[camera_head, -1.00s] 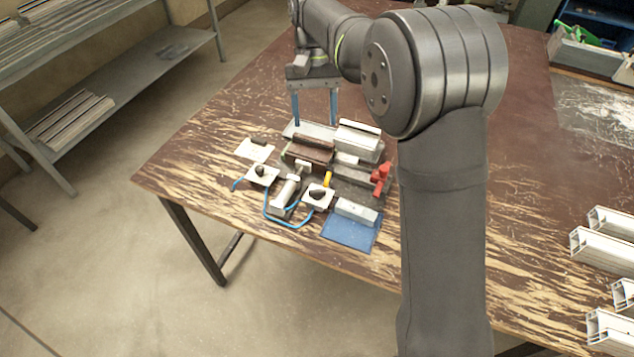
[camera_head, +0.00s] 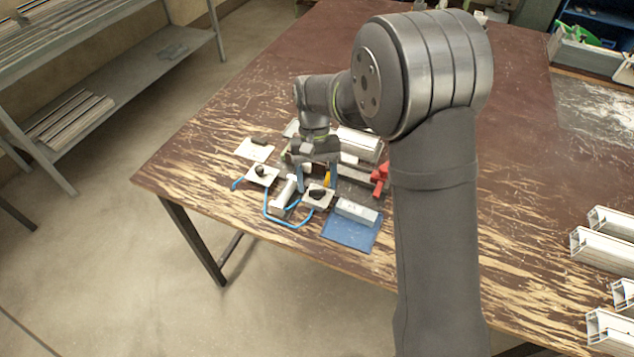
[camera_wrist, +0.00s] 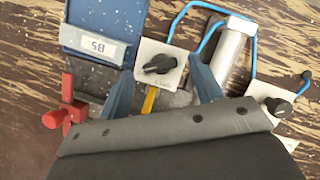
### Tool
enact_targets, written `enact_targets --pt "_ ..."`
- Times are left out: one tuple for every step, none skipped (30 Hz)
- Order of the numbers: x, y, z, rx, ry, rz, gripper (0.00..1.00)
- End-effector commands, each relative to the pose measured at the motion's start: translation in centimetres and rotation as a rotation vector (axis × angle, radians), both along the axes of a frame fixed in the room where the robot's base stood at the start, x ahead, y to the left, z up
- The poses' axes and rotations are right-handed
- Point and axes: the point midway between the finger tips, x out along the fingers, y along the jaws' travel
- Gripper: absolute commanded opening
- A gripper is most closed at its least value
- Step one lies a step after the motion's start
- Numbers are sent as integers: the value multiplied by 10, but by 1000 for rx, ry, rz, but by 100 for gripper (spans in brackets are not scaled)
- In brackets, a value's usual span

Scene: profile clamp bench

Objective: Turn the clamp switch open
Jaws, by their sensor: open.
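A black knob switch (camera_head: 318,193) on a pale square plate stands on the bench left of the blue plate. It also shows in the wrist view as a knob (camera_wrist: 160,64) lying nearly crosswise on its plate. My gripper (camera_head: 317,187) is open above this switch, its blue fingers apart on either side of the knob. I cannot tell how high the fingertips are. A second black knob switch (camera_head: 261,172) sits farther left; it shows at the right edge of the wrist view (camera_wrist: 280,107). The frames do not show which switch works the clamp. My gripper partly hides the clamp.
A silver cylinder (camera_wrist: 232,52) with blue hoses lies between the switches. A blue plate (camera_head: 347,234) carries a block labelled B5. A red handle (camera_head: 380,178) stands to the right. White profiles (camera_head: 600,250) lie at the bench's right.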

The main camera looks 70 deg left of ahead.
Motion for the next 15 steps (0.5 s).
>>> enact_targets --pt "-1 -2 -5 -2 1 0 60" --pt "-1 -3 -6 -1 0 0 60" --pt "-1 -3 -8 0 0 0 60" --pt "-1 -4 -10 0 0 0 60" --pt "-1 -4 -10 0 0 0 60" --pt "-1 -5 -11 0 0 0 60" --pt "-1 -5 -11 0 0 0 60" --pt "-1 -5 -11 0 0 0 60" --pt "-1 -5 -11 0 0 0 60" --pt "-1 -5 -11 0 0 0 60" --pt "-1 -5 -11 0 0 0 60" --pt "-1 -5 -11 0 0 0 60" --pt "-1 -5 -11 0 0 0 60" --pt "-1 -5 -11 0 0 0 56" --pt "-1 -5 -11 0 0 0 48"
